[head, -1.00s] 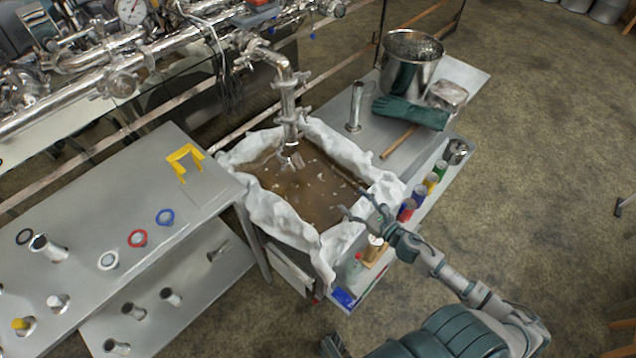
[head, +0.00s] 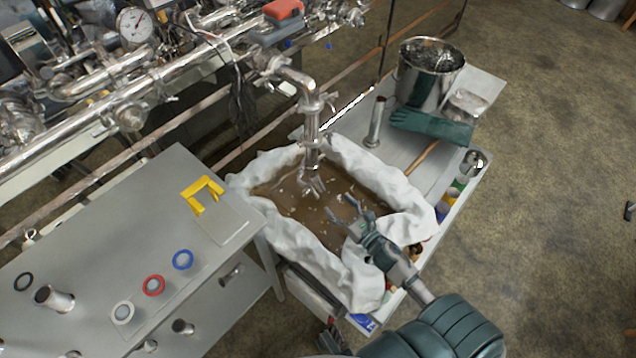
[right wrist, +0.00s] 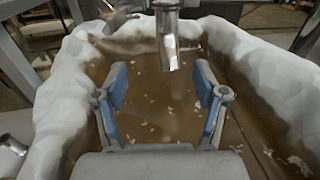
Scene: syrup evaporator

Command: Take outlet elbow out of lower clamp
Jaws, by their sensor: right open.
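The outlet elbow (head: 312,180) is a shiny metal piece hanging at the bottom of the vertical pipe, over brown liquid. The lower clamp (head: 312,142) sits around the joint just above it. An upper clamp (head: 316,103) is higher on the same pipe. My right gripper (head: 350,207) is open and empty, to the right of the elbow and apart from it, over the liquid. In the right wrist view the elbow's metal end (right wrist: 168,48) shows ahead, beyond and above the open fingers (right wrist: 163,88).
A white-lined tub (head: 275,168) of brown liquid lies below the pipe. A grey table (head: 110,235) at left holds a yellow bracket (head: 203,193) and coloured rings.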

